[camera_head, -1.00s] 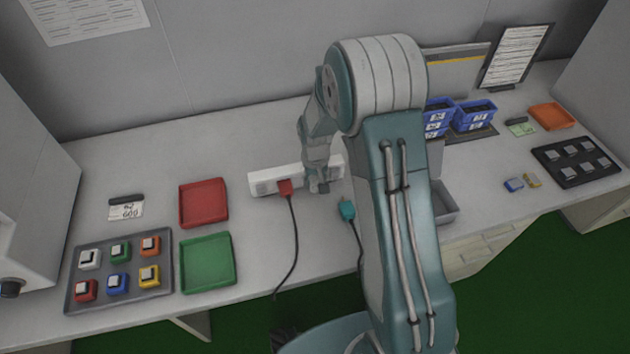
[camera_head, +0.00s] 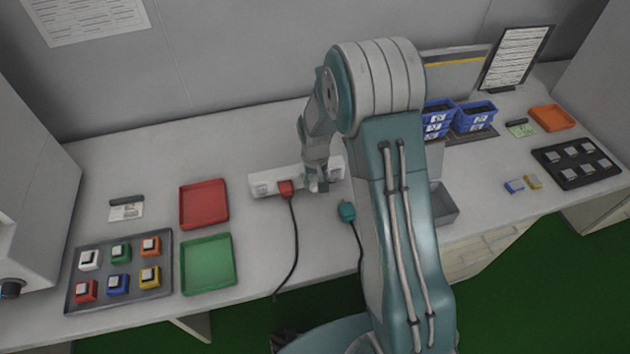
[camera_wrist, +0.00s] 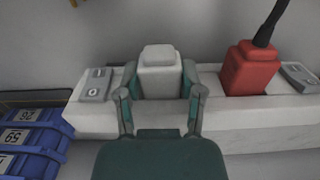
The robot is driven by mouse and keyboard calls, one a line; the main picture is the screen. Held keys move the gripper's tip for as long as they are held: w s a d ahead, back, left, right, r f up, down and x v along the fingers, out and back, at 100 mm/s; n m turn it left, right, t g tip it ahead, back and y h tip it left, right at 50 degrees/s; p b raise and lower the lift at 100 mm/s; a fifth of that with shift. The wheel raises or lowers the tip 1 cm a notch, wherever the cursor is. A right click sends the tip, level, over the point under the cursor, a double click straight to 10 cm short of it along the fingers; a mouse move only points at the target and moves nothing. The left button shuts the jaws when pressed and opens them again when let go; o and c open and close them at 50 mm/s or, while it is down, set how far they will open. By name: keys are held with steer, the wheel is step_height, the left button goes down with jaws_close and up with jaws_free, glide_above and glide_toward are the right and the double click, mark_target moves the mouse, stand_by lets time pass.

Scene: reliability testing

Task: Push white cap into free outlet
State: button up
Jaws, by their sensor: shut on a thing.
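The white cap (camera_wrist: 159,72) sits between the fingers of my gripper (camera_wrist: 160,104) in the wrist view. My gripper is shut on it, over the white power strip (camera_wrist: 240,118). The cap's lower end is hidden by the fingers, so I cannot tell how deep it sits in the outlet. A red plug (camera_wrist: 250,69) stands in the strip to the right of the cap in the wrist view. In the head view my gripper (camera_head: 318,186) is at the strip (camera_head: 265,185), just right of the red plug (camera_head: 286,189); the cap is not discernible there.
A teal plug (camera_head: 347,211) lies loose on the table near the strip. Red (camera_head: 204,204) and green (camera_head: 208,263) trays lie to the left, beside a tray of coloured blocks (camera_head: 168,240). Blue bins (camera_head: 474,115) stand at the right. Rocker switches (camera_wrist: 95,85) are on the strip.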

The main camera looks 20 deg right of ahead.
steer(key=o, duration=0.9)
steer(key=shift+w, duration=0.1)
step_height(320, 180, up, 12)
